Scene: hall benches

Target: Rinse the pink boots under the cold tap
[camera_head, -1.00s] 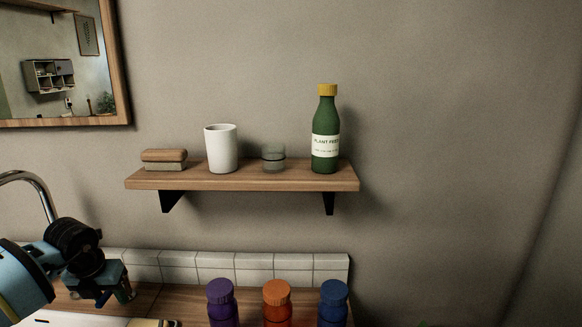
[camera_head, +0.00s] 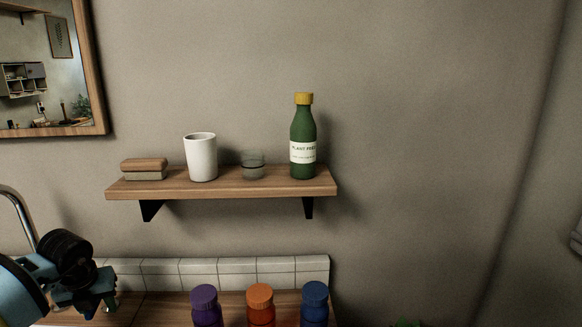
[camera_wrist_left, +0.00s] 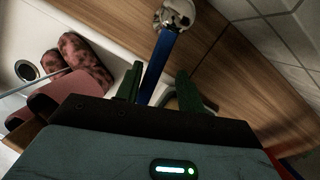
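The pink boots (camera_wrist_left: 88,62) lie at the left of the left wrist view, in the white basin near a dark round drain (camera_wrist_left: 27,70). Their speckled parts carry dark spots, and plainer pink parts (camera_wrist_left: 52,94) are partly hidden by my gripper. A blue lever (camera_wrist_left: 160,52) with a chrome end (camera_wrist_left: 174,14) runs between the fingers of my left gripper (camera_wrist_left: 160,70). The fingers are apart; I cannot tell whether they touch it. My left gripper (camera_head: 92,302) is at the lower left of the head view, right of the chrome spout (camera_head: 20,214). My right gripper is out of view.
Purple (camera_head: 206,309), orange (camera_head: 260,308) and blue (camera_head: 314,307) bottles stand on the wooden counter (camera_head: 150,310). Above, a shelf (camera_head: 225,187) holds a brush (camera_head: 144,168), a white cup (camera_head: 201,158), a glass (camera_head: 253,166) and a green bottle (camera_head: 303,130). A mirror (camera_head: 98,75) hangs left.

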